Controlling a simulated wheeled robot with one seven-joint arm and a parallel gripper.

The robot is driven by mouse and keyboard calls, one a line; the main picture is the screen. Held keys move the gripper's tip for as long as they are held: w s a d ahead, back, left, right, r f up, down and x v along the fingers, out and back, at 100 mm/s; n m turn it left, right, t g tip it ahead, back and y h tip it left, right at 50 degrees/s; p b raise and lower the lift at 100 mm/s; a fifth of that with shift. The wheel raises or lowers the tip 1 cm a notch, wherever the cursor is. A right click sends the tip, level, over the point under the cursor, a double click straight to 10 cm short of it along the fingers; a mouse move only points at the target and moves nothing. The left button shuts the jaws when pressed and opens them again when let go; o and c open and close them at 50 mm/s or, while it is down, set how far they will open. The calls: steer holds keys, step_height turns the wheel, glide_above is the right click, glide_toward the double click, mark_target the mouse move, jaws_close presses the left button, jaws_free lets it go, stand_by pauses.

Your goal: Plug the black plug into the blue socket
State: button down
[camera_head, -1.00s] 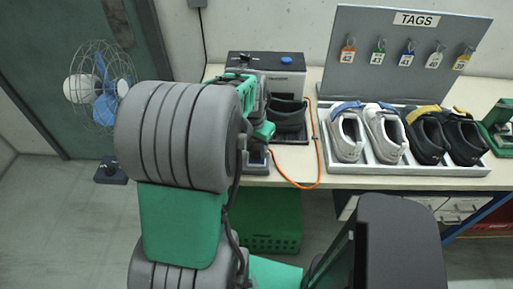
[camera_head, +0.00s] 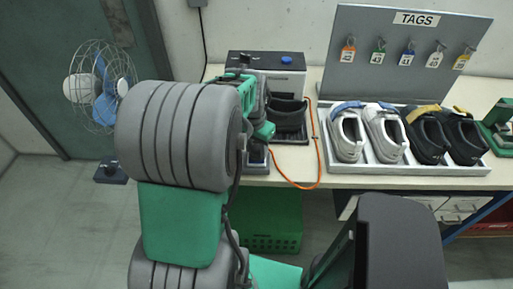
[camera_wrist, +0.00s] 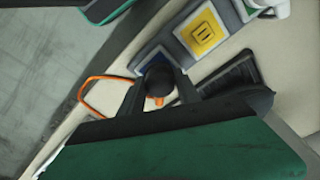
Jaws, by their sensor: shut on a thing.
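The black plug (camera_wrist: 158,78) is in the wrist view, between the two fingers of my gripper (camera_wrist: 160,88), which is shut on it. A bit of orange shows at the plug's near end. The blue socket (camera_wrist: 148,57) is just beyond the plug, on a grey strip, and is largely hidden by it. The plug lines up with the socket, but I cannot see how deep it sits. In the head view my arm hides the plug.
A yellow socket (camera_wrist: 205,33) is beside the blue one. The orange cord (camera_head: 319,160) loops over the bench's front edge. A shoe tray (camera_head: 400,172) and tag board (camera_head: 411,65) are to the right.

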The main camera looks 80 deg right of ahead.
steer(key=shift+f+b, duration=0.4)
steer(key=shift+f, duration=0.25)
steer(key=c, duration=0.8)
jaws_free()
steer(key=shift+o, duration=0.2)
steer(key=shift+r, duration=0.1)
